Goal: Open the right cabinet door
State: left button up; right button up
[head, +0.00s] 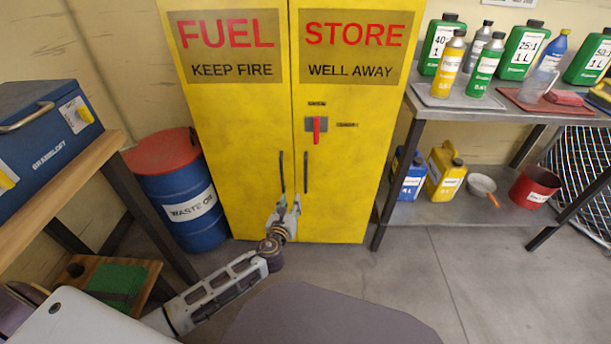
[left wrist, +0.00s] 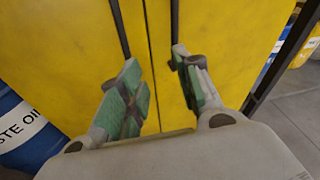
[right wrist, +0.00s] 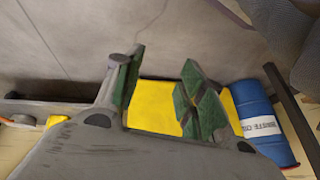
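The yellow fuel cabinet (head: 240,130) stands ahead with both doors shut. The right cabinet door (head: 345,190) has a dark vertical handle (head: 306,172) beside the centre seam. A red lever (head: 317,125) points down above it. The left door has a matching handle (head: 282,172). My left gripper (head: 287,205) is near the lower ends of the handles. In the left wrist view my left gripper (left wrist: 160,85) is open and empty; the right handle (left wrist: 174,18) ends close to its right finger, contact unclear. My right gripper (right wrist: 160,88) is open and empty, outside the head view.
A blue waste oil drum (head: 180,190) with a red lid stands left of the cabinet. A wooden bench (head: 85,180) with a blue box is farther left. A metal table (head: 480,110) with bottles stands at right. Floor before the right door is clear.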

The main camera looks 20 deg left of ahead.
aim_at(305, 169)
pick_arm(q)
jog(key=r+m, duration=0.1)
jog(key=d+r+m+t+b, duration=0.1)
jog(key=r, duration=0.1)
jog(key=d+r+t+b, duration=0.1)
jog(key=r, duration=0.1)
jog(key=shift+d+r+m, duration=0.15)
jog(key=shift+r+m, duration=0.05)
jog(key=shift+m, duration=0.2)
pick_arm(e)
jog(key=r, duration=0.3)
jog(key=shift+a, duration=0.3)
pick_arm(q)
jog(key=shift+w+b, duration=0.1)
jog(key=shift+b, duration=0.2)
